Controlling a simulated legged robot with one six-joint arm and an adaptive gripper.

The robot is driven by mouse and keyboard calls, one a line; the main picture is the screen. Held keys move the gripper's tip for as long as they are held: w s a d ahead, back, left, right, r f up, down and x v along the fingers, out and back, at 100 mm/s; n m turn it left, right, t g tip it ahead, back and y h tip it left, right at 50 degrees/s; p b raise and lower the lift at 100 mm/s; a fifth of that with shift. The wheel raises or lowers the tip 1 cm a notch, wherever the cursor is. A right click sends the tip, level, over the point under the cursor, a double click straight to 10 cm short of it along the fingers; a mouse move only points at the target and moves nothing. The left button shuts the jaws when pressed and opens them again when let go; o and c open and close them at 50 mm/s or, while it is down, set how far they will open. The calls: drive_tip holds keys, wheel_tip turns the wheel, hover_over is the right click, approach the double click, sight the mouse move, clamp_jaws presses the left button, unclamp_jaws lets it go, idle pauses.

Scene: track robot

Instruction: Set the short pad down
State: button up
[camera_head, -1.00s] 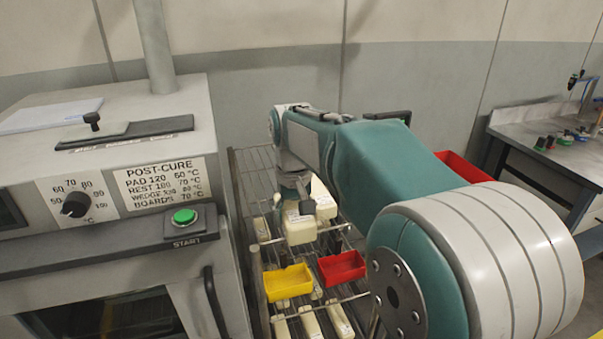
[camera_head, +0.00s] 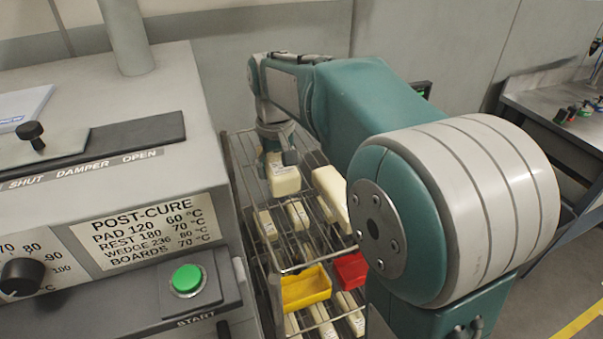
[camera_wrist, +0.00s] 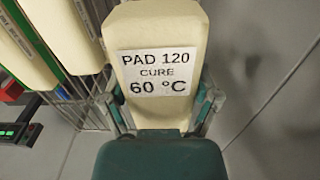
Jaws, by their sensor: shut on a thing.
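The short pad (camera_wrist: 165,45), a cream foam block labelled PAD 120, cure 60 °C, fills the middle of the wrist view. My gripper (camera_wrist: 163,108) is shut on it, one finger along each side. In the head view my gripper (camera_head: 277,152) points down, with the pad (camera_head: 284,180) below it over the left part of the wire rack (camera_head: 293,268). A larger cream block (camera_head: 331,190) stands close to its right. I cannot tell whether the pad's underside touches the rack.
Lower on the rack are several cream pieces, a yellow bin (camera_head: 305,289) and a red bin (camera_head: 351,270). The post-cure oven (camera_head: 120,150) with a green start button (camera_head: 186,279) stands close on the left. A workbench (camera_head: 560,95) is at far right.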

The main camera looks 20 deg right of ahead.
hover_over(283, 209)
drive_tip(key=f, duration=0.5)
drive_tip(key=shift+d+f, duration=0.3)
drive_tip(key=f, duration=0.3)
drive_tip(key=shift+a+f, duration=0.35)
drive_tip(key=o, duration=1)
drive_tip(key=shift+d+f, duration=0.1)
drive_tip(key=shift+d, duration=0.1)
drive_tip(key=shift+c, duration=0.2)
drive_tip(key=shift+a, duration=0.1)
